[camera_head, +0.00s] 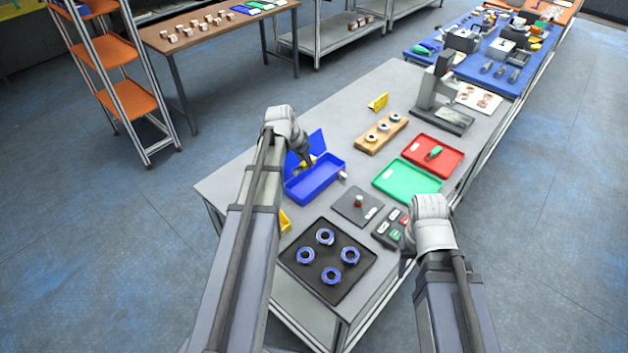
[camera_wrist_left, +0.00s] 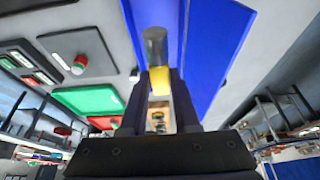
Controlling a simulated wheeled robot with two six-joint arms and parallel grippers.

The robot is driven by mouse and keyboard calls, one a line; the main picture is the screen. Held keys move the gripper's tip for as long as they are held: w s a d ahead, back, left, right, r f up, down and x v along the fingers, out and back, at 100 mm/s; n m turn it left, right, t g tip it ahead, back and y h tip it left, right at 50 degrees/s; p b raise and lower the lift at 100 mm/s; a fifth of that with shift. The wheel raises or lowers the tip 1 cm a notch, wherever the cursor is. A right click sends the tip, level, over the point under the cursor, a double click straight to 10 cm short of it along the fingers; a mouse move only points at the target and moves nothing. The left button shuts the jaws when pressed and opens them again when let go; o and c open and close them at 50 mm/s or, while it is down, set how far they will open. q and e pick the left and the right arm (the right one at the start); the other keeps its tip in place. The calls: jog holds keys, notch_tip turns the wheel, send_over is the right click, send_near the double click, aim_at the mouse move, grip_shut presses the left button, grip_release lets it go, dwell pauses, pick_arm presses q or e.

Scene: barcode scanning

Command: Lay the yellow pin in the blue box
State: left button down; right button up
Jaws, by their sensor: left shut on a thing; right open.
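The blue box (camera_head: 322,186) stands open near the left edge of the table, with its lid raised at the back. It also shows in the left wrist view (camera_wrist_left: 218,50). My left gripper (camera_head: 307,161) is at the box, near the raised lid. In the left wrist view it (camera_wrist_left: 160,100) is shut on the yellow pin (camera_wrist_left: 158,78), which has a grey cylindrical end. The blue box lies behind the pin there; I cannot tell whether they touch. My right gripper (camera_head: 406,246) is open, low beside the button panel, partly hidden by its wrist.
A black tray (camera_head: 296,260) with several blue rings lies nearer me. A green tray (camera_head: 408,184) and a red tray (camera_head: 433,155) lie right of the box. A wooden block (camera_head: 381,134) with rings stands behind. A dark plate with a red knob (camera_head: 358,201) sits between box and panel.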

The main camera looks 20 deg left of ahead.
pick_arm(q)
jog(key=b, duration=0.6)
send_over(309, 187)
jog(key=s, duration=0.2)
jog(key=shift+w+a+f, duration=0.15)
jog(key=shift+f, duration=1.45)
jog(key=shift+w+a+f, duration=0.1)
jog(key=shift+f, duration=1.45)
jog(key=shift+f, duration=0.1)
notch_tip(309, 187, down, 4)
jog(key=b, duration=0.3)
jog(key=shift+r+b, duration=0.25)
jog(key=shift+b, duration=0.15)
jog(key=shift+f+b, duration=0.4)
jog(key=shift+b, duration=0.05)
jog(key=c, duration=0.7)
grip_release()
jog(key=shift+r, duration=0.1)
jog(key=shift+o, duration=0.2)
jog(key=shift+r, duration=0.1)
